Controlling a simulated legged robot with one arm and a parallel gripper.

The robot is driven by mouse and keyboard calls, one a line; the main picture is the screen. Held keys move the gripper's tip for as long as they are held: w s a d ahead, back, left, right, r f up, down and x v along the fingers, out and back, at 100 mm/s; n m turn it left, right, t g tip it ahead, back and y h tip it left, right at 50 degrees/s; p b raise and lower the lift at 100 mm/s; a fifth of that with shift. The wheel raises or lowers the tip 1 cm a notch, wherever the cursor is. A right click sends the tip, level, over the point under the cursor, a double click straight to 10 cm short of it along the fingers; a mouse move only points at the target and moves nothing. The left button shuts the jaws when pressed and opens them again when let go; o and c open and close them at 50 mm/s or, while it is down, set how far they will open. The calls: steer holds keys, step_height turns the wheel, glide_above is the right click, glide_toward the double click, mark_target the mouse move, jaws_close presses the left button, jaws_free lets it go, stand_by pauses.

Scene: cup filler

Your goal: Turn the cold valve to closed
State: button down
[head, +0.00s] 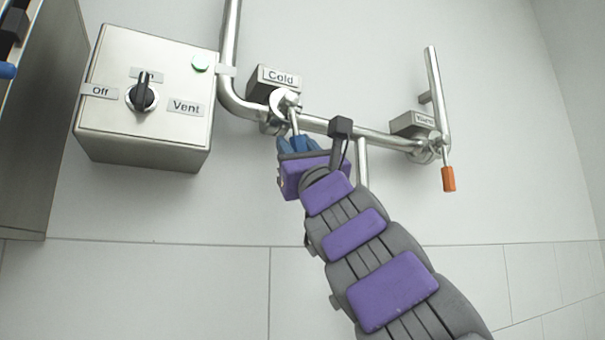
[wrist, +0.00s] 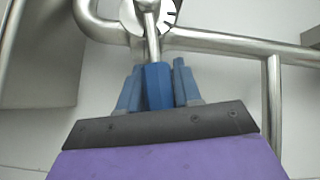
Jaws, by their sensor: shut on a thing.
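The cold valve (head: 284,101) is on the steel pipe under a "Cold" label (head: 281,77). Its metal lever hangs almost straight down and tilts slightly right in the head view. The lever ends in a blue handle (wrist: 158,86). My gripper (head: 297,146) is shut on the blue handle. In the wrist view my gripper's blue fingers (wrist: 157,88) sit on either side of the handle. The valve's round dial (wrist: 165,12) with black marks shows at the top of the wrist view, partly cut off by the frame edge.
A steel control box (head: 150,95) with a black knob, "Off" and "Vent" labels and a green button is at left. A second valve with an orange handle (head: 448,179) hangs at right. Pipes (head: 366,134) run along the wall. The wall below is bare.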

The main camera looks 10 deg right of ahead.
steer(key=m+h, duration=0.2)
steer(key=a+m+h+b, duration=0.1)
steer(key=m+h, duration=0.1)
steer(key=m+t+h+b, duration=0.1)
steer(key=m+h, duration=0.1)
steer(key=shift+s+a+f, duration=0.15)
steer(key=shift+s+a, duration=0.1)
steer(key=shift+a, duration=0.1)
steer(key=c, duration=1)
jaws_free()
steer(key=shift+s, duration=0.15)
steer(key=shift+o, duration=0.7)
steer(key=shift+a, duration=0.1)
